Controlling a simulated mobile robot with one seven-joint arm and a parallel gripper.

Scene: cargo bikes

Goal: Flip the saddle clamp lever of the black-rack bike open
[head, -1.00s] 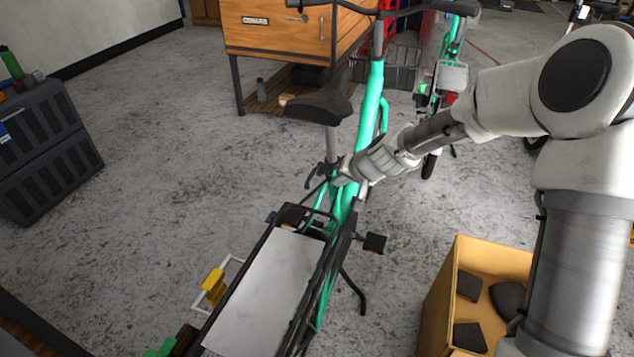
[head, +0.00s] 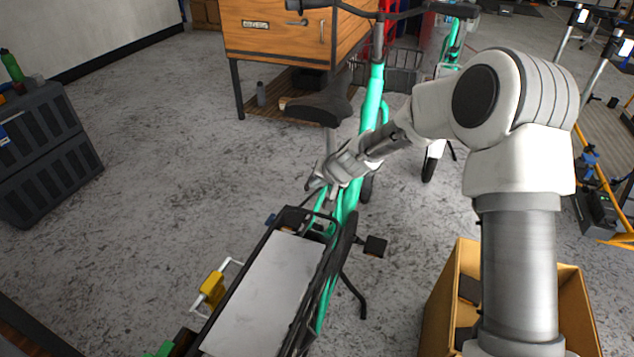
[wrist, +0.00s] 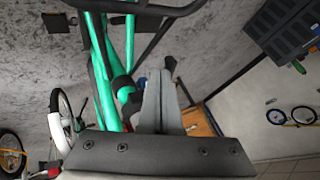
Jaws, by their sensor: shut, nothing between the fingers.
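The teal bike with the black rear rack (head: 250,240) stands in the middle of the head view. Its black saddle (head: 318,108) sits on a grey seat post (head: 331,142). My gripper (head: 316,184) is low beside the seat post, at the top of the teal frame (head: 345,205), and hides most of the clamp area. In the wrist view my gripper's grey fingers (wrist: 156,95) are together and empty. A small dark piece, perhaps the clamp lever (wrist: 171,66), shows just by the fingertips; I cannot tell whether they touch. The teal frame tubes (wrist: 105,75) run left of the fingers.
A wooden workbench (head: 275,35) stands behind the bike. A dark grey crate (head: 45,145) stands at the far left. A cardboard box (head: 445,300) stands at the lower right, partly behind my arm. Another teal bike (head: 450,45) is behind.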

